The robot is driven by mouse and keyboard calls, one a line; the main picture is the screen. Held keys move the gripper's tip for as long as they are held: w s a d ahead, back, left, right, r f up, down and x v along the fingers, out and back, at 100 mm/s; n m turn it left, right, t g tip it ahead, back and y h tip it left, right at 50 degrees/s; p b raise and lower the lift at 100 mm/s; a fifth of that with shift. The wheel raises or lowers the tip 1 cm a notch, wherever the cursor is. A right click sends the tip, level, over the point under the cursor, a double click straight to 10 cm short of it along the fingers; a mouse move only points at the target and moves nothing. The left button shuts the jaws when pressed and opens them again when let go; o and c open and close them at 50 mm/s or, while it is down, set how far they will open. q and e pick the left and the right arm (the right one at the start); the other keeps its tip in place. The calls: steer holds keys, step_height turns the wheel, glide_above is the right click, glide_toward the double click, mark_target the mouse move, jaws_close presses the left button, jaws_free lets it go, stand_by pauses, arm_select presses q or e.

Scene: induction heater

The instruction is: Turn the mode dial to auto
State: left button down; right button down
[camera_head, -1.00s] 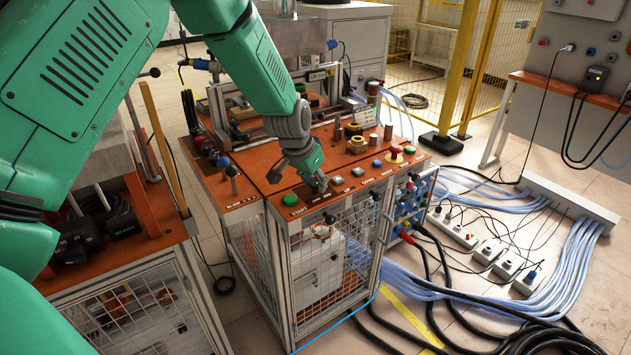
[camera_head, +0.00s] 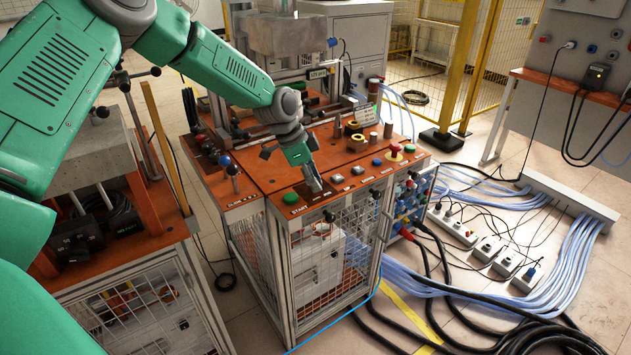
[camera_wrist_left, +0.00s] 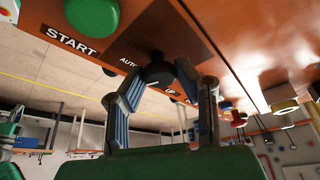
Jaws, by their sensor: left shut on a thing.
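The mode dial (camera_wrist_left: 158,72) is a small black knob on the orange panel, seen in the left wrist view. An AUTO label (camera_wrist_left: 128,62) is printed beside it, toward the START label. My left gripper (camera_wrist_left: 160,80) is shut on the dial, with one finger on each side of it. In the head view my left gripper (camera_head: 315,186) reaches down to the front edge of the orange panel (camera_head: 270,170). The fingers hide the dial there, and I cannot read which way it points. My right gripper is not in view.
The green START button (camera_head: 290,199) is just left of the gripper; it also shows in the wrist view (camera_wrist_left: 92,15). A metal press (camera_head: 285,35) rises behind.

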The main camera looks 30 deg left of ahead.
arm_select(q)
steer(key=shift+w+a+r+m, duration=0.2)
steer(key=shift+m, duration=0.4)
steer(key=c, duration=1.2)
jaws_free()
steer(key=shift+r, duration=0.1)
steer(key=shift+s+a+f, duration=0.1)
steer(key=shift+f, duration=0.1)
steer(key=shift+r, duration=0.3)
steer(key=v, duration=1.1)
steer(key=shift+a, duration=0.4)
